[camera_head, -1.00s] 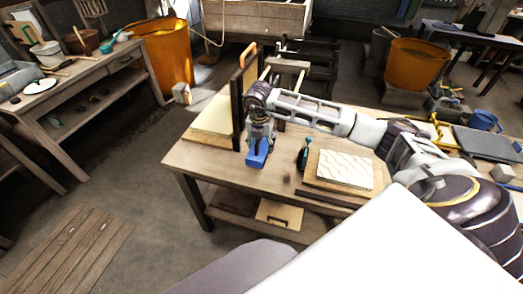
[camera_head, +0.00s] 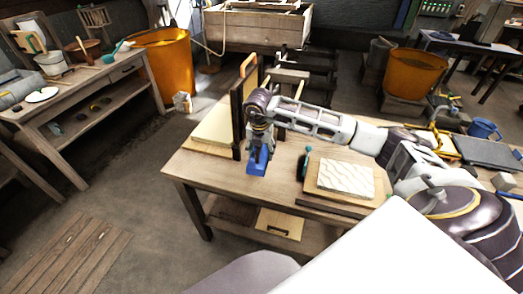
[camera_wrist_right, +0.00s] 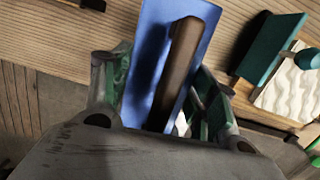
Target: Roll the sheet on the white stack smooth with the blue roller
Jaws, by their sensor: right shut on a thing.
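My right gripper (camera_head: 259,143) is shut on a blue tool (camera_head: 258,161) above the front left part of the table. In the right wrist view the tool's blue face (camera_wrist_right: 152,50) looks flat and rectangular, with a dark brown bar-shaped handle (camera_wrist_right: 178,65) between the fingers; I cannot make out a roller's round shape. A white sheet (camera_head: 346,178) with a wavy surface lies on the stack on a wooden board, to the right of and apart from the tool. It also shows at the right of the wrist view (camera_wrist_right: 290,92). My left gripper is not in view.
A teal tool (camera_head: 303,166) stands between my gripper and the white stack. Left of my gripper are an upright dark frame (camera_head: 237,125) and a cream slab (camera_head: 214,126) on a board. The tabletop (camera_head: 275,185) is bare between the blue and teal tools.

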